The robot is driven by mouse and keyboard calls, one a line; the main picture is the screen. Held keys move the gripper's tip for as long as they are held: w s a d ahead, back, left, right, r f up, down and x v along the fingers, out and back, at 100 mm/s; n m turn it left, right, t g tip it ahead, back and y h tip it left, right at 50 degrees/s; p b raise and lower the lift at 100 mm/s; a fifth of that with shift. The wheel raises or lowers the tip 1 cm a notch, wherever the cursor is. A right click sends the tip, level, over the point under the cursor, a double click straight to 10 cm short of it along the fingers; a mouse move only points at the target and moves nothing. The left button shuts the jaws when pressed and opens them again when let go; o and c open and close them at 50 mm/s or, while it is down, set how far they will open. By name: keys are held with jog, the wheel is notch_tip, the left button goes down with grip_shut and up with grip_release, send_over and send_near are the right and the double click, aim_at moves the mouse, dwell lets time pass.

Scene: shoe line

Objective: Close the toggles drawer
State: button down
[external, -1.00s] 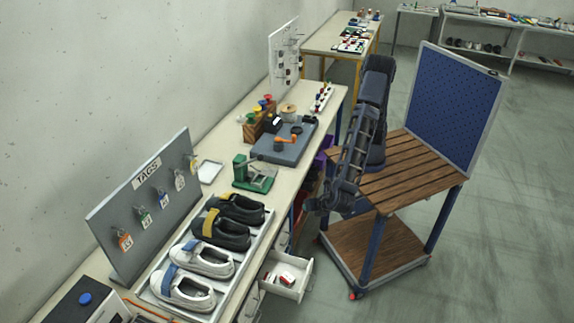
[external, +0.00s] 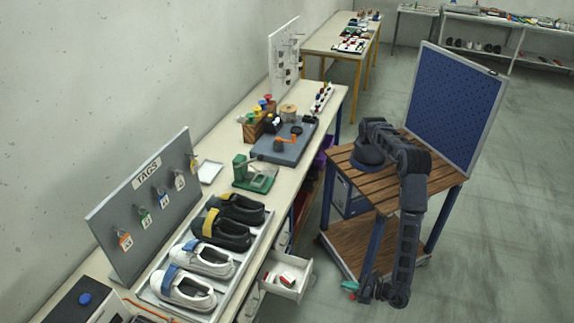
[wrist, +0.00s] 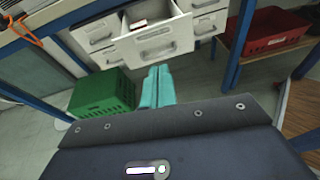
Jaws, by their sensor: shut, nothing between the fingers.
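An open white drawer (external: 296,292) sticks out from under the bench, with small red and white items inside. In the wrist view its front with a handle (wrist: 158,46) faces me, ahead of the fingers. I cannot read a label that names it as the toggles drawer. My gripper (external: 350,287) shows teal fingertips to the right of the drawer in the external view, apart from it. In the wrist view the two teal fingers of my gripper (wrist: 157,84) are together and empty, pointing toward the drawer front.
Shut white drawers (wrist: 95,35) flank the open one. A green crate (wrist: 103,93) stands on the floor to the left, and a red bin (wrist: 272,35) sits on a low shelf to the right. A blue table leg (wrist: 236,45) stands right of the drawers.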

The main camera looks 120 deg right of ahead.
notch_tip(320, 180, down, 4)
jog(key=s+a+n+t, duration=0.1)
jog(key=s+a, duration=0.1)
jog(key=x, duration=1.4)
jog(key=shift+r, duration=0.3)
jog(key=shift+w, duration=0.25)
send_near(279, 272)
jog(key=w+d, duration=0.1)
jog(key=w, duration=0.1)
jog(key=w+d+r, duration=0.1)
jog(key=w+d, duration=0.2)
jog(key=w, duration=0.2)
jog(key=shift+w+d+r, duration=0.1)
jog(key=shift+d+r, duration=0.1)
jog(key=shift+r, duration=0.1)
jog(key=shift+w+d, duration=0.25)
